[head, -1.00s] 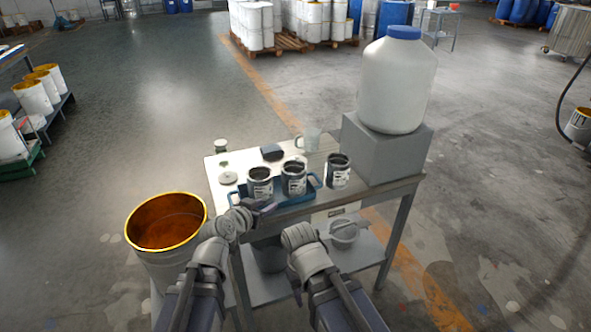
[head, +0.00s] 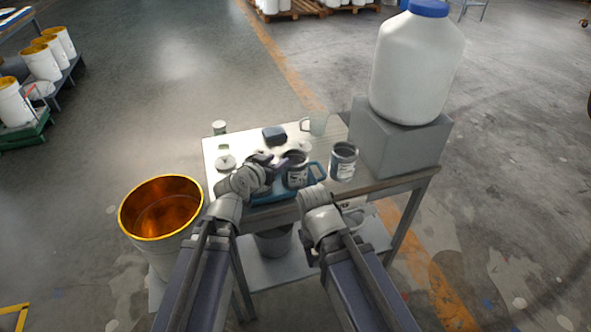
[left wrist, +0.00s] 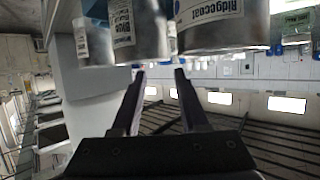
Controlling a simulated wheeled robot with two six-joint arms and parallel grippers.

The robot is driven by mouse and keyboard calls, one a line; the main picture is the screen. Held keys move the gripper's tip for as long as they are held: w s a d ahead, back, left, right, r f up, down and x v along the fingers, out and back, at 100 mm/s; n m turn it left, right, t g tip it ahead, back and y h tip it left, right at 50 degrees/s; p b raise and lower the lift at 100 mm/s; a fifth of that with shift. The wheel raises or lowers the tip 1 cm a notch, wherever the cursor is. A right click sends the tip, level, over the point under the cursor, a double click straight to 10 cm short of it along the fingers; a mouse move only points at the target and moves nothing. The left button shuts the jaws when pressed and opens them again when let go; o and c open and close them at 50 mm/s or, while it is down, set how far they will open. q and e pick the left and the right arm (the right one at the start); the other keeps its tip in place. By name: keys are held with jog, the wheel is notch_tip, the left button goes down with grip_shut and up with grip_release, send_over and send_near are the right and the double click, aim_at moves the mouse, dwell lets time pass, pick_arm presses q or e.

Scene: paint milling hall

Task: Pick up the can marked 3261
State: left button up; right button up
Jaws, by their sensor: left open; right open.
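Three grey cans with white labels stand on the table: a left can (head: 258,174) mostly hidden behind my left gripper, a middle can (head: 297,172) and a right can (head: 343,162). The left and middle cans are in a blue tray (head: 270,197); the right one stands beside it. My left gripper (head: 292,161) is open and close to the left and middle cans. In the left wrist view, its two fingers (left wrist: 160,72) are apart, and three cans show at the top, one labelled Ridgecoat (left wrist: 215,25). I cannot read 3261 anywhere. My right gripper's fingers are hidden by its arm.
A large white jug (head: 415,70) stands on a grey block (head: 400,145) at the table's right. A clear mug (head: 318,123) and a dark block (head: 275,136) are behind the cans. An orange-lined bucket (head: 160,215) is left of the table.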

aim_at(288, 154)
pick_arm(q)
jog(key=shift+a+b+x, duration=0.2)
jog(key=shift+b+x, duration=1.25)
jog(key=shift+x, duration=2.35)
jog(key=shift+f, duration=0.1)
jog(key=shift+s, duration=0.1)
jog(key=shift+c, duration=0.2)
grip_shut()
